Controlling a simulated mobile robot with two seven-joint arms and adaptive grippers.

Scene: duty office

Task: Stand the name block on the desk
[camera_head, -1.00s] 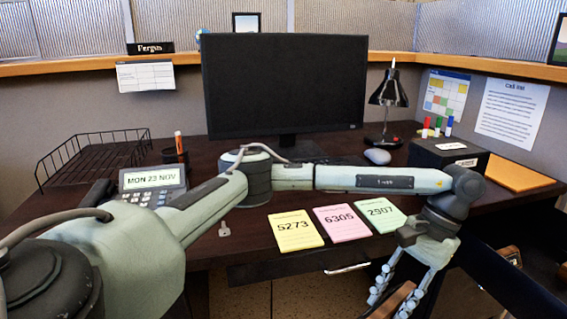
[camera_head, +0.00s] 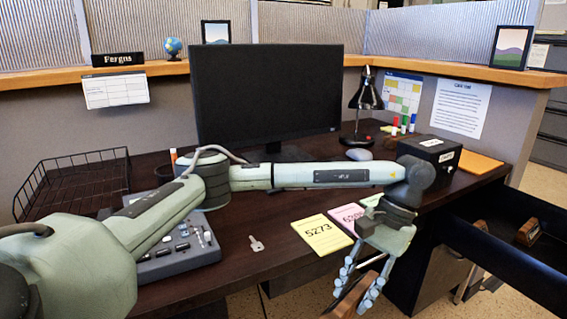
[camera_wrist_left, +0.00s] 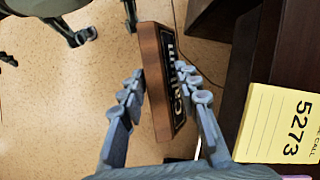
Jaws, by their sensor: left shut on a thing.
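The name block (camera_wrist_left: 153,75) is a brown wooden bar with a black face and white lettering, partly hidden by a finger. My left gripper (camera_head: 354,298) is shut on it, with fingers on both sides in the left wrist view. In the head view the block (camera_head: 352,294) hangs tilted between the fingers, cut by the lower edge. It is in front of the desk (camera_head: 272,222), over the floor, beside the yellow note.
Yellow (camera_head: 322,235) and pink (camera_head: 346,217) notes lie near the desk edge, with a key (camera_head: 256,243) to their left. An open drawer (camera_head: 500,235) with wooden blocks is at right. A black box (camera_head: 430,152), lamp (camera_head: 366,95) and monitor (camera_head: 265,95) stand behind.

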